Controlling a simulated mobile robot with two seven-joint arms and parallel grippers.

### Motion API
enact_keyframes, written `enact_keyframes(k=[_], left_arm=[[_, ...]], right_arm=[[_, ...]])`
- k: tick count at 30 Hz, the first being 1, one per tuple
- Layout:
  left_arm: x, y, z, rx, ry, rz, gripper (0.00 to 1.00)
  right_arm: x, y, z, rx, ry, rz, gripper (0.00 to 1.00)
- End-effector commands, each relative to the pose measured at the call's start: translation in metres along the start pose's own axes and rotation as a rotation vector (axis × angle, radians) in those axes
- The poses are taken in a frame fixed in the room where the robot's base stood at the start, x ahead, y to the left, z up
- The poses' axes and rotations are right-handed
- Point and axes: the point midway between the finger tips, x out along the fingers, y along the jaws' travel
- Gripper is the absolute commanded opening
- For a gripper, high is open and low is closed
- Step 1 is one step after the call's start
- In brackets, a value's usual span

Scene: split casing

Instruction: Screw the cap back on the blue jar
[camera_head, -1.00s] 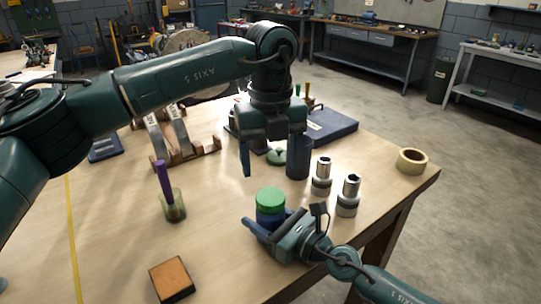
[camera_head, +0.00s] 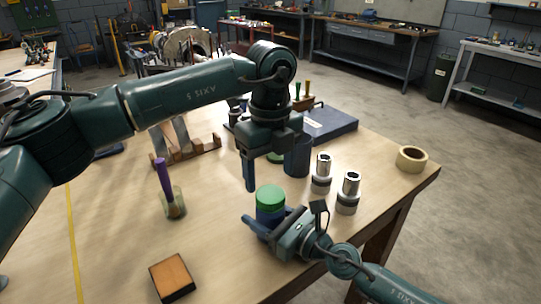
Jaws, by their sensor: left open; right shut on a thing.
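The blue jar (camera_head: 270,216) stands upright near the table's front right edge, with a green cap (camera_head: 270,193) on its top. I cannot tell how tightly the cap sits. My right gripper (camera_head: 268,228) is shut around the jar's body from the front right, and its fingers hide much of the lower jar. My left gripper (camera_head: 272,172) is open and empty, pointing down just above and behind the cap, with its fingers spread apart. Its far finger is hard to separate from a dark cylinder behind it.
The dark cylinder (camera_head: 297,160) and two silver-topped pieces (camera_head: 321,173) (camera_head: 348,192) stand right of the jar. A tape roll (camera_head: 411,159) lies at the right corner. A glass with a purple item (camera_head: 172,204) and an orange-topped block (camera_head: 172,277) are left. Table between is clear.

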Motion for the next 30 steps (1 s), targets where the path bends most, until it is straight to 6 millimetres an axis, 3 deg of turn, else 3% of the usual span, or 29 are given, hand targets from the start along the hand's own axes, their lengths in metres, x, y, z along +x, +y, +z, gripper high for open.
enact_keyframes(k=[3,9,21,30], left_arm=[[0.020,0.000,-0.001,0.001,0.002,0.001,0.70],[0.041,0.000,0.000,0.000,0.001,0.000,0.70],[0.047,0.000,0.000,0.000,0.000,-0.001,0.69],[0.047,0.000,0.000,0.000,0.000,-0.001,0.45]], right_arm=[[0.000,0.001,-0.001,0.002,0.002,0.001,0.00],[0.000,0.001,-0.001,0.002,0.001,0.001,0.00],[0.000,0.000,-0.001,0.002,0.001,0.001,0.00],[0.000,0.001,-0.001,0.002,0.001,0.001,0.00]])
